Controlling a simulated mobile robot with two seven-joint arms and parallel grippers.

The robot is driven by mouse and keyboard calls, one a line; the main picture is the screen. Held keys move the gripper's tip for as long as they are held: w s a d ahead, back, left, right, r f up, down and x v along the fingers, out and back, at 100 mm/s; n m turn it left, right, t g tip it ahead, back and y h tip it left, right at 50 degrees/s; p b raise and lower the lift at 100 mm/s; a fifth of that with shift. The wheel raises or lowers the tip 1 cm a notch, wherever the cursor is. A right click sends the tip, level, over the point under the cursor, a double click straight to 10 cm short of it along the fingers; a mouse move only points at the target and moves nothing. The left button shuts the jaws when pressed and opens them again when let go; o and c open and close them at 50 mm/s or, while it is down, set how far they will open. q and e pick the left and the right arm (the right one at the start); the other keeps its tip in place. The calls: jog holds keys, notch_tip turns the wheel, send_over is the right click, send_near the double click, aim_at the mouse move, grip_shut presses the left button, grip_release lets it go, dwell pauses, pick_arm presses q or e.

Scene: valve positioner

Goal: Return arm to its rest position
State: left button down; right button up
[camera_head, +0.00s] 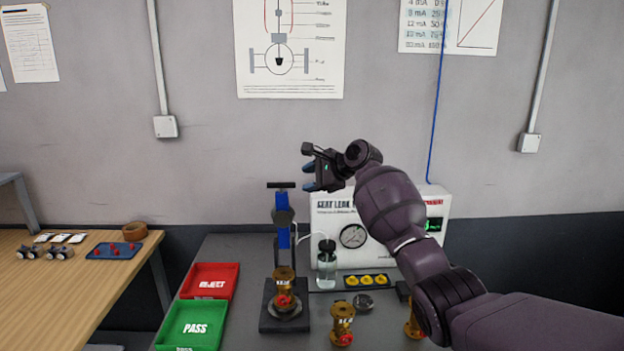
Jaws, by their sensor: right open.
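My right arm comes in from the lower right and reaches up over the bench. Its gripper (312,170) is open and empty, raised in front of the wall, just above and right of the blue clamp press. The blue clamp press (283,228) stands on the bench with a brass valve (285,285) on its base. A second brass valve (342,322) stands to the right on the bench, and another (413,322) is partly hidden by my arm. My left gripper is out of view.
A leak test box with a gauge (352,236) stands behind, partly covered by my arm. A clear bottle (327,265) and a tray of yellow parts (366,281) sit before it. Red (230,268) and green (215,320) trays lie left. A wooden table (50,300) stands far left.

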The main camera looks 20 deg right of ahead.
jog(key=shift+s+d+r, duration=0.1)
jog(key=shift+s, duration=0.05)
dwell(0.5)
notch_tip(320, 180, up, 7)
jog(key=w+n+t+h, duration=0.1)
jog(key=n+t+h, duration=0.3)
jog(key=n, duration=0.5)
jog(key=s+f+n+t+h, duration=0.1)
jog(key=s+f+n+t, duration=0.1)
jog(key=s+f+n, duration=0.55)
jog(key=s+f+n+t, duration=0.25)
jog(key=s+f, duration=0.65)
jog(key=f, duration=0.5)
jog(key=s+d+f+g+h, duration=0.1)
jog(key=s+f+g, duration=0.2)
jog(key=s+f, duration=1)
jog(key=s+d+f+m+g+h, duration=0.1)
jog(key=s+f+g, duration=0.2)
jog(key=s+f, duration=1)
jog(key=s, duration=0.8)
jog(key=shift+h, duration=0.4)
